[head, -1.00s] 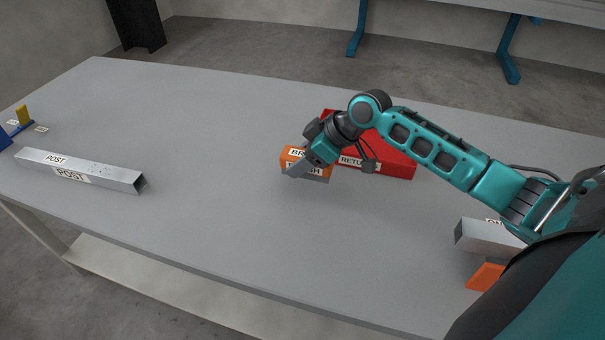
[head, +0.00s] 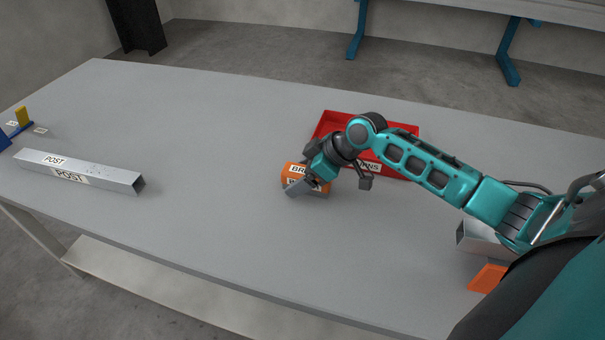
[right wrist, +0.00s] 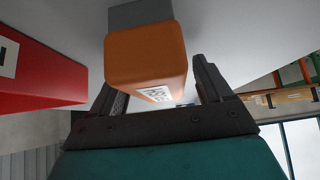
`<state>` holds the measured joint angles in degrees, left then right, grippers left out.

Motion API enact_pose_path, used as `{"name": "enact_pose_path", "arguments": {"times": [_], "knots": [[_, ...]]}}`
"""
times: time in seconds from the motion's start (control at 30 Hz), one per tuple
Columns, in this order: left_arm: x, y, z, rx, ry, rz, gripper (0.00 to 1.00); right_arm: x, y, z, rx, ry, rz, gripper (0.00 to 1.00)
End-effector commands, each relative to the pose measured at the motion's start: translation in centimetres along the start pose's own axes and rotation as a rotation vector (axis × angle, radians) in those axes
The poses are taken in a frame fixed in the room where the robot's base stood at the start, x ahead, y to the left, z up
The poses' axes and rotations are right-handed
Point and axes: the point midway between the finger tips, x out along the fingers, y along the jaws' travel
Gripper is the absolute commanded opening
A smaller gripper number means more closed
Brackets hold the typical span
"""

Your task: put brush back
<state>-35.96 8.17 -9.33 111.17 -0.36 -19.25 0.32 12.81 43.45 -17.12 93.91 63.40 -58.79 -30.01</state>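The brush (head: 318,188) is an orange block with a lettered label, left of and in front of the red tray in the head view. My right gripper (head: 300,180) has a finger across its near face. In the right wrist view the brush's orange end (right wrist: 146,60) lies between the two fingers of my right gripper (right wrist: 155,80), with a grey part beyond it. A narrow gap shows beside the right finger, but the brush has moved with the gripper. I cannot tell if it touches the table. My left gripper is out of view.
The red tray (head: 328,124), with a partly hidden label, stands behind my right arm. A grey post (head: 100,174) lies on the table (head: 210,230) at left. A blue and yellow fixture (head: 22,118) is at the far left edge. A grey piece and an orange block (head: 487,277) are at right.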

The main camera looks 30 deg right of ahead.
Motion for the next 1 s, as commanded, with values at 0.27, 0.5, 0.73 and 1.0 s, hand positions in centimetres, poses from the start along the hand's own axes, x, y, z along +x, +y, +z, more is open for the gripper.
{"name": "enact_pose_path", "arguments": {"times": [0.27, 0.5, 0.73, 1.0], "knots": [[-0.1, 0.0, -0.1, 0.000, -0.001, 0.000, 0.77, -0.3, 0.0, -0.2, -0.001, 0.001, 0.000, 0.79], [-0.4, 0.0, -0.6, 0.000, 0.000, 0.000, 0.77, -4.1, 0.0, -0.1, -0.003, -0.004, 0.002, 0.79], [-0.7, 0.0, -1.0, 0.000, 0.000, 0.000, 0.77, -9.0, 0.0, -0.1, -0.003, -0.004, 0.002, 0.79], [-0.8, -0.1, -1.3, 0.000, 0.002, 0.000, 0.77, -12.0, 0.0, -0.2, -0.001, 0.000, -0.001, 0.79]]}}
